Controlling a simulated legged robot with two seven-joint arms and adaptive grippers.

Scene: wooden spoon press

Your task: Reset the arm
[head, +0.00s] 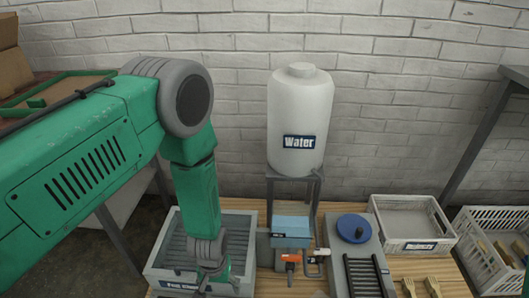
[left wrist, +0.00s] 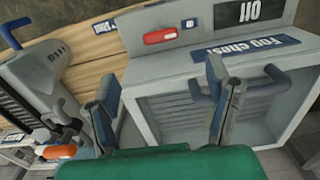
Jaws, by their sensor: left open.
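My left arm comes in from the left in the head view and bends down at the elbow. My left gripper (head: 213,277) hangs over the grey slatted bin (head: 160,262) at the bottom of the picture, and its fingertips are hard to make out there. In the left wrist view, my left gripper (left wrist: 160,72) is open, its two fingers spread wide with nothing between them. The bin's label (left wrist: 258,46) and ribbed inside show behind the fingers. I cannot tell whether the fingers touch the bin. My right gripper is not in view.
A white water tank (head: 300,120) stands on a metal frame behind a blue-topped machine (head: 291,228). A blue disc (head: 355,228) sits on a grey unit. Wooden utensils (head: 420,287) lie near a grey crate (head: 402,218). Another crate (head: 490,262) holds wooden pieces at the right.

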